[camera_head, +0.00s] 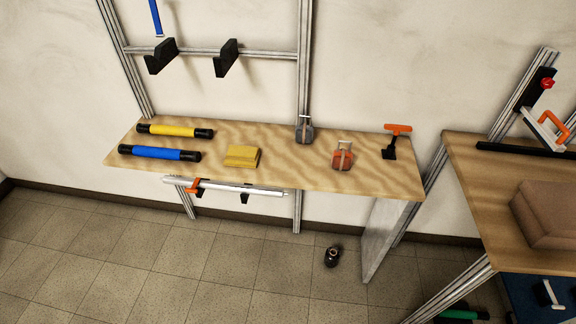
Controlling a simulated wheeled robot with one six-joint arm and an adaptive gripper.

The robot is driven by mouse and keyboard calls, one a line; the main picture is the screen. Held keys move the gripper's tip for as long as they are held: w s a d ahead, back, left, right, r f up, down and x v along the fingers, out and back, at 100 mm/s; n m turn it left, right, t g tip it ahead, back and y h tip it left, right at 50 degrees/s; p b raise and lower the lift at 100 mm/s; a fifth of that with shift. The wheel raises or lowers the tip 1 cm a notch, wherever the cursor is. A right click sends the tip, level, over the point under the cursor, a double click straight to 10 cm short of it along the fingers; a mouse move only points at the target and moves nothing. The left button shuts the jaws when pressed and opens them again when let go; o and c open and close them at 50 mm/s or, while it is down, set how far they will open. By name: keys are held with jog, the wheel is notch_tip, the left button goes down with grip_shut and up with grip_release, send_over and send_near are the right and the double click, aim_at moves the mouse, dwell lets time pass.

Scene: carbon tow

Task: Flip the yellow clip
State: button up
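A yellow block-like piece (242,156) lies on the wooden shelf, right of the two rolls. It is the only yellow thing here that could be the clip, but I cannot tell for sure. It looks like a flat slab with a ridge along it. My gripper is not in view.
The wooden shelf (300,172) also holds a yellow roll (175,131), a blue roll (160,153), a grey clamp (304,130), a red clamp (343,156) and an orange-handled tool (397,138). A silver tube (235,187) hangs below. A small black object (332,256) lies on the floor.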

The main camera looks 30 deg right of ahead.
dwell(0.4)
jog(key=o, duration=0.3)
